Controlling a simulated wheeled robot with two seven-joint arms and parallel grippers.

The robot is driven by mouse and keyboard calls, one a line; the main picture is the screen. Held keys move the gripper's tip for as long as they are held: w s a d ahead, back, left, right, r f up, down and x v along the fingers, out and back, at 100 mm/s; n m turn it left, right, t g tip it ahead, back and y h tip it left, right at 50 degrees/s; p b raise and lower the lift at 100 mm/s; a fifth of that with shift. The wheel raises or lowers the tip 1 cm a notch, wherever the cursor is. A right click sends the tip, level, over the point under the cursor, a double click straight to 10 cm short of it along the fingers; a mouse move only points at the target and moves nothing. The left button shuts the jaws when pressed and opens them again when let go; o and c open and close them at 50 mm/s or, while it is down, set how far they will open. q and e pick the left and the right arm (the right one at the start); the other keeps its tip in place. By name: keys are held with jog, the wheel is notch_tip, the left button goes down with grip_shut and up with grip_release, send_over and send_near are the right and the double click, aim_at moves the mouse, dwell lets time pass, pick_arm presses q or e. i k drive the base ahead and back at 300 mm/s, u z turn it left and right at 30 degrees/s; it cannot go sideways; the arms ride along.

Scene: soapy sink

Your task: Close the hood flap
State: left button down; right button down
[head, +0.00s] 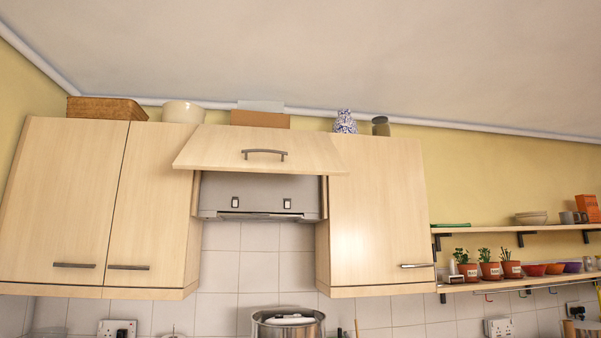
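The hood flap (220,150) is a pale wooden panel between the wall cabinets. It is swung up and out, tilted open, with a dark bar handle (264,153) near the middle of its face. Below it the grey extractor hood (260,193) is exposed, with two small dark switches or catches on its front. Neither of my grippers shows in the head view.
Closed wall cabinets flank the hood, left (75,200) and right (375,215). A basket, bowl, box and vase stand on top. A metal pot (288,325) is below the hood. Shelves (520,229) with potted plants are at the right.

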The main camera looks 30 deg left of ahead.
aim_at(212, 148)
jog(key=z, duration=0.35)
jog(key=i, duration=0.85)
jog(key=u, duration=0.35)
jog(key=i, duration=0.75)
jog(key=u, duration=0.65)
